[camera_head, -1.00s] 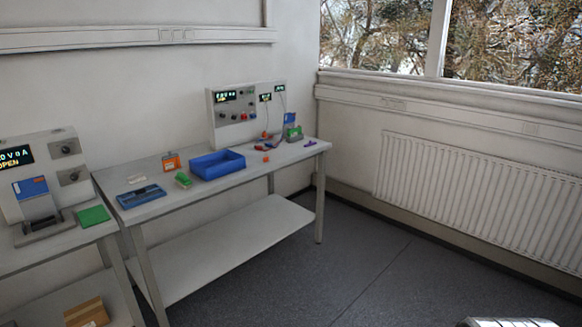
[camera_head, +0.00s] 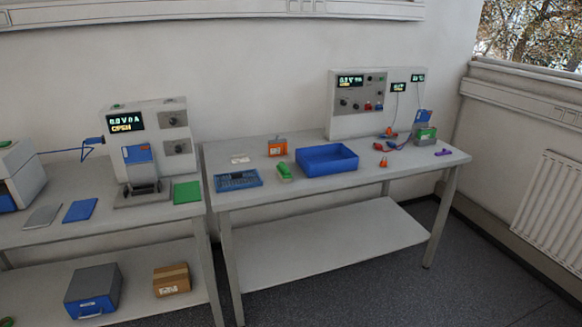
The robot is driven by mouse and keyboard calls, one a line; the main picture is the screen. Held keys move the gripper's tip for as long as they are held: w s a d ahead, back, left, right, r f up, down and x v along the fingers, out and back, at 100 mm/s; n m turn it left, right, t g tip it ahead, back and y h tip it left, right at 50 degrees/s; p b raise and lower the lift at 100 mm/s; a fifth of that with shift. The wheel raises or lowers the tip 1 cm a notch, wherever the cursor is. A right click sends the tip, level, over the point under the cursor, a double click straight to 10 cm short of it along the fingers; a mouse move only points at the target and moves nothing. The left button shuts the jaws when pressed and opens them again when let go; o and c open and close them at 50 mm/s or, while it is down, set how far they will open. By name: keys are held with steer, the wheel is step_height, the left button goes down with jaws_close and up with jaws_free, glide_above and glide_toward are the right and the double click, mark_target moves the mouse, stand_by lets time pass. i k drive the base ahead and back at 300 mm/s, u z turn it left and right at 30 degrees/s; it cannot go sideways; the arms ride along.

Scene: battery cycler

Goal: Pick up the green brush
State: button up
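A small green object with a pale part (camera_head: 285,171), which looks like the green brush, lies on the right-hand table between a blue tray-like case and a blue bin. It is small in the view, so its bristles cannot be made out. My gripper is not in view.
The right table (camera_head: 330,189) also holds the blue bin (camera_head: 327,168), the blue case (camera_head: 238,180), an orange box (camera_head: 277,147) and a panel instrument (camera_head: 352,120). The left table (camera_head: 110,228) carries another instrument (camera_head: 163,115) and a green plate (camera_head: 187,192). Dark floor (camera_head: 400,275) in front is clear.

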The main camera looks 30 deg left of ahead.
mark_target(282, 170)
steer(key=u, duration=0.15)
steer(key=i, duration=1)
steer(key=u, duration=0.55)
steer(key=i, duration=0.75)
steer(key=u, duration=0.95)
steer(key=i, duration=0.5)
steer(key=u, duration=0.75)
steer(key=i, duration=0.8)
steer(key=u, duration=0.4)
